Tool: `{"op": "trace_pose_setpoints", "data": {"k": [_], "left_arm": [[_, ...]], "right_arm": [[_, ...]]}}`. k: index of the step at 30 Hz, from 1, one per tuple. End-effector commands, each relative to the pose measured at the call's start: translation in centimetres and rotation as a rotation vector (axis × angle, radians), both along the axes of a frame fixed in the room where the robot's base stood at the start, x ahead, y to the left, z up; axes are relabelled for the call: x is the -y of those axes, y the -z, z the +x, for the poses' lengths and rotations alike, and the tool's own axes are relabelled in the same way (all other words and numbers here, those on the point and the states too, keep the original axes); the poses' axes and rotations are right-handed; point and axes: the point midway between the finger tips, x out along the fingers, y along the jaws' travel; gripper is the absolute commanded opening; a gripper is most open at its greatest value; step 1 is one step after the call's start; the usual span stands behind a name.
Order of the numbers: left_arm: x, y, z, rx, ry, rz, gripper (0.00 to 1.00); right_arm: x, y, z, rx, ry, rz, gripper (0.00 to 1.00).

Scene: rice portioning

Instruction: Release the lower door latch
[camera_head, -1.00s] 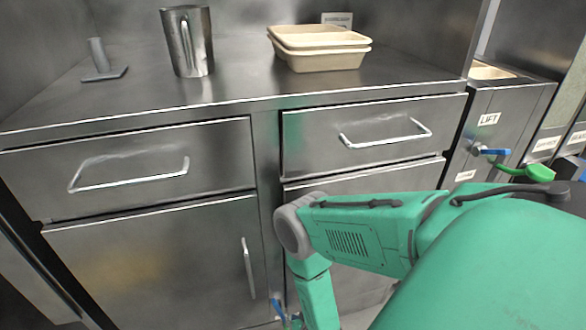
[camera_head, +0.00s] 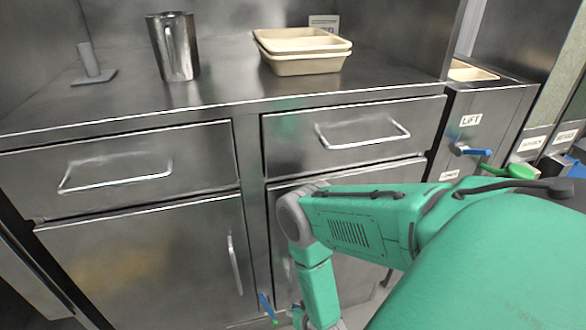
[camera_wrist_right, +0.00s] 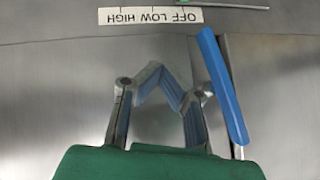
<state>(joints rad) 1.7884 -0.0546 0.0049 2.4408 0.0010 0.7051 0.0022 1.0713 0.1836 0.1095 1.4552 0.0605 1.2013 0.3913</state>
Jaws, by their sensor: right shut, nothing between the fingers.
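In the right wrist view a long blue latch handle (camera_wrist_right: 222,85) stands tilted just right of my right gripper (camera_wrist_right: 161,82). The gripper is shut and empty, its fingertips together, and the handle lies outside its right finger. In the head view a small blue handle (camera_head: 267,306) shows low on the cabinet front, between the lower doors. My right forearm reaches down beside it, and the fingers are not clearly visible there. The lower left door (camera_head: 140,265) appears shut. The lower right door (camera_head: 352,272) is partly hidden by my arm. My left gripper is out of view.
Two drawers with bar handles (camera_head: 115,178) (camera_head: 362,136) sit above the doors. A metal jug (camera_head: 178,50) and beige trays (camera_head: 305,62) stand on the counter. An upside-down OFF LOW HIGH label (camera_wrist_right: 150,16) shows in the wrist view. A LIFT unit (camera_head: 488,110) stands at right.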

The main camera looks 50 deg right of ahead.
Motion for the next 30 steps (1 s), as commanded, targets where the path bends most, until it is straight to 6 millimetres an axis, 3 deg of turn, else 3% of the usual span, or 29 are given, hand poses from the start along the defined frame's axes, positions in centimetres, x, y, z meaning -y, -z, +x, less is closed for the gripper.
{"op": "trace_pose_setpoints", "data": {"k": [1, 9, 15, 30], "left_arm": [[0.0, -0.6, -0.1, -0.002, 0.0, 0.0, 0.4], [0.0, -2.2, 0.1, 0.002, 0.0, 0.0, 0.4], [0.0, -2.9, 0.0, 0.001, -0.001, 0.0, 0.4], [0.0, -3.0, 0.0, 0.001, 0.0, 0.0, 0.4]], "right_arm": [[0.2, -0.2, -1.4, -0.009, 0.0, 0.0, 0.0], [1.1, -1.2, -6.1, -0.009, 0.001, -0.005, 0.0], [1.9, -1.4, -8.8, -0.006, 0.001, -0.001, 0.0], [2.0, -1.5, -9.7, -0.004, 0.001, -0.002, 0.0]]}}
